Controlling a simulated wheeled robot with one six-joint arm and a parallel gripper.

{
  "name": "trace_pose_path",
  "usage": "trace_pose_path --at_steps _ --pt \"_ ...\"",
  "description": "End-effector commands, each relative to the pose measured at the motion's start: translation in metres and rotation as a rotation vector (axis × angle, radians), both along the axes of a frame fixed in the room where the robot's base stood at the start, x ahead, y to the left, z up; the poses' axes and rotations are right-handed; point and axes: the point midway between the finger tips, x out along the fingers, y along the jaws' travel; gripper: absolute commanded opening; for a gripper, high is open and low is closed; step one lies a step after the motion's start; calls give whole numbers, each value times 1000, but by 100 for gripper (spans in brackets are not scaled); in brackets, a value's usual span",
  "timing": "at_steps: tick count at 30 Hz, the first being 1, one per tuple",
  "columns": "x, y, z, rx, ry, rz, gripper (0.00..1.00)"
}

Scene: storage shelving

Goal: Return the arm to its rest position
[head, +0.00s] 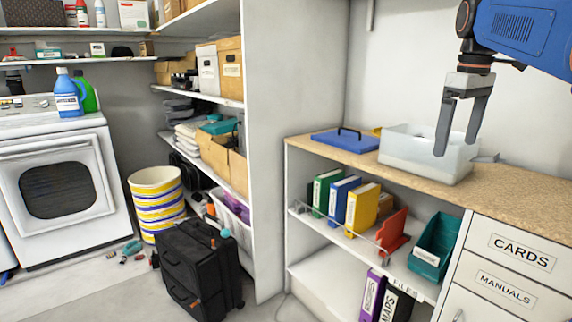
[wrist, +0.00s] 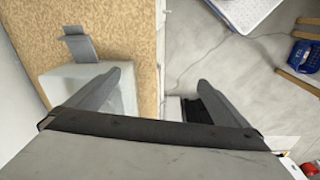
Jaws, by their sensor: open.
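My gripper (head: 460,128) hangs at the upper right of the head view, below my blue arm link. Its two grey fingers point down and stand apart, with nothing between them. In the head view it overlaps the translucent white bin (head: 410,158) on the wooden countertop (head: 520,195). In the wrist view my gripper (wrist: 165,88) is also open and empty. The bin (wrist: 75,85) shows there on the left, partly hidden behind a finger. Whether the fingers clear the bin's rim in height I cannot tell.
A blue lid (head: 345,140) lies left of the bin on the counter. Colored binders (head: 362,208) stand on the shelf below. A black suitcase (head: 195,270) and a striped basket (head: 157,200) stand on the floor. A white wall is behind the counter.

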Motion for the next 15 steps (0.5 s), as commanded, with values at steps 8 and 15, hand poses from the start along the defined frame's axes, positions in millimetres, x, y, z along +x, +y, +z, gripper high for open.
trace_pose_path --at_steps 8,15 --pt "-61 40 -57 7 -83 -122 100" --pt "-118 68 -123 32 -159 -237 100"
